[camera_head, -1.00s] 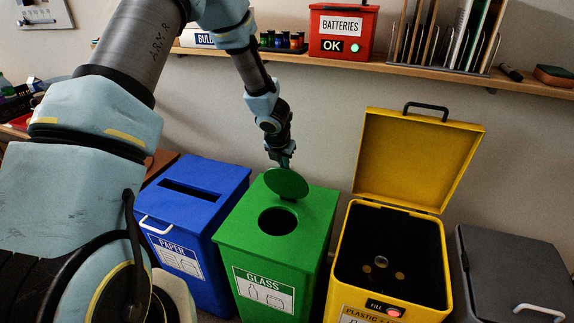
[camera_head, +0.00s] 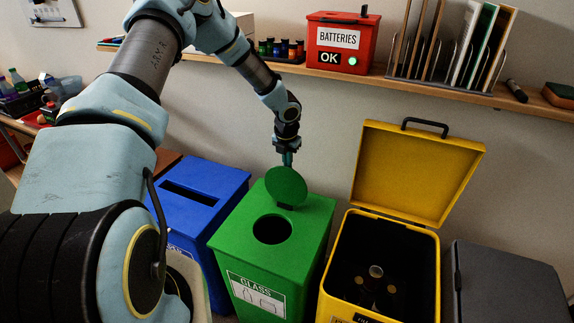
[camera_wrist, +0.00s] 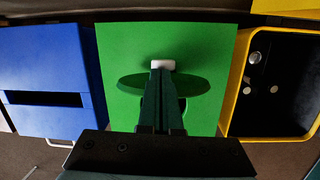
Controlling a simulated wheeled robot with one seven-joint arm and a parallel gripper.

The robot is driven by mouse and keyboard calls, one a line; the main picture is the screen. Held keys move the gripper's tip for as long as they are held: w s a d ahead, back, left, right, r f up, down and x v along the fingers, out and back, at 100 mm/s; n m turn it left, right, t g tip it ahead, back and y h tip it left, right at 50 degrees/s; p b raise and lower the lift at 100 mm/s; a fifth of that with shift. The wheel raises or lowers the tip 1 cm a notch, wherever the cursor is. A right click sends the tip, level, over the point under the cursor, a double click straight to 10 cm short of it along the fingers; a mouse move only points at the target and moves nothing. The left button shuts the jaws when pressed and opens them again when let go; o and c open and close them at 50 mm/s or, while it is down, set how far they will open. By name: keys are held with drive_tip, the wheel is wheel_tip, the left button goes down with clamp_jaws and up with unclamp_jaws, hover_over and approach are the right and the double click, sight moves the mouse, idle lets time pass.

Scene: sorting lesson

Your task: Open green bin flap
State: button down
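The green glass bin (camera_head: 312,222) stands in the middle with a round hole in its top. Its round green flap (camera_head: 286,186) stands raised and tilted behind the hole, on a small dark hinge. My gripper (camera_head: 288,158) points down at the flap's upper edge, its tips partly hidden behind it. In the wrist view my gripper (camera_wrist: 162,75) has its fingers close together, at a small white tab (camera_wrist: 162,64) by the flap, and seems shut on it. There the flap (camera_wrist: 130,84) shows nearly edge-on.
The blue paper bin (camera_head: 212,180) is close on the left. The yellow bin (camera_head: 437,265) on the right has its lid (camera_head: 415,175) up. A dark grey bin (camera_head: 510,285) stands beyond it. A shelf (camera_head: 440,88) with a red battery box (camera_head: 340,42) runs along the wall above.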

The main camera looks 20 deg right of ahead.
drive_tip(key=shift+w+d+f, duration=0.15)
drive_tip(key=shift+d+f, duration=0.05)
idle(0.4)
drive_tip(key=shift+r, duration=0.15)
drive_tip(key=shift+r+b, duration=0.25)
drive_tip(key=shift+b, duration=0.05)
wheel_tip(320, 180, up, 10)
drive_tip(key=s+a+b, duration=0.1)
drive_tip(key=s+b, duration=0.1)
drive_tip(key=w+a+r+m+t+h, duration=0.2)
drive_tip(key=w+a+r+m+t, duration=0.3)
drive_tip(key=a+r+m, duration=0.7)
drive_tip(key=s+a+f+m+g+y, duration=0.2)
drive_tip(key=s+a+m+g, duration=0.3)
drive_tip(key=s+a+m, duration=1)
drive_tip(key=s+a+f, duration=0.1)
drive_tip(key=s+a, duration=0.3)
drive_tip(key=s, duration=0.2)
drive_tip(key=shift+s+a+m+y, duration=0.3)
drive_tip(key=shift+s+y, duration=0.1)
